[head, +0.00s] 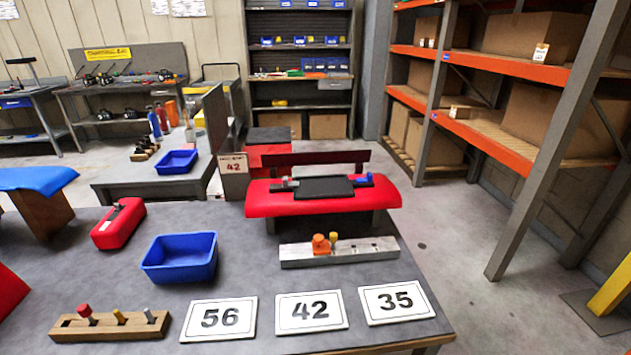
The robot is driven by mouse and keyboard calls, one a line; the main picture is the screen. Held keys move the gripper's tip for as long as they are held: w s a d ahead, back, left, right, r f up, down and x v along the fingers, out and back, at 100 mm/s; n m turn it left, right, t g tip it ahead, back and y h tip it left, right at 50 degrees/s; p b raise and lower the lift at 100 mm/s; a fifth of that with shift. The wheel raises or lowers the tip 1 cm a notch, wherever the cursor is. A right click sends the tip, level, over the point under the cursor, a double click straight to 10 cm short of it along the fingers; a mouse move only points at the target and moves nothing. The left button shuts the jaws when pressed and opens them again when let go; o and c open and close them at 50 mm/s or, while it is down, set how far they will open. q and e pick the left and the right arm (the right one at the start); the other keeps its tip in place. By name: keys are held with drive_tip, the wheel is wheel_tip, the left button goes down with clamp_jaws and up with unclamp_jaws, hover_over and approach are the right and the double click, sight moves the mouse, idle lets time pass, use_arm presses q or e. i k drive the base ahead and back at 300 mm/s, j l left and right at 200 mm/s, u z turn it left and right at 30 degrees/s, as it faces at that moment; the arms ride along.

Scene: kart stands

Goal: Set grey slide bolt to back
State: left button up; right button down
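A red padded stand (265,205) stands at the far side of the near table, with a flat black panel (325,188) on top. A small grey fitting (285,184) sits on the red pad at the panel's left side; it looks like the grey slide bolt, but it is too small to tell its position. A small blue fitting (363,180) sits at the panel's right side. Neither of my grippers shows in the head view.
On the near table (115,270) are a pale block with orange and yellow knobs (295,256), a blue bin (180,258), a red box (118,224), a wooden peg block (65,327) and number cards 56 (219,317), 42 (311,311) and 35 (398,302).

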sight(285, 183)
drive_tip(key=z, duration=1.7)
drive_tip(key=k+j, duration=0.1)
drive_tip(key=k, duration=0.75)
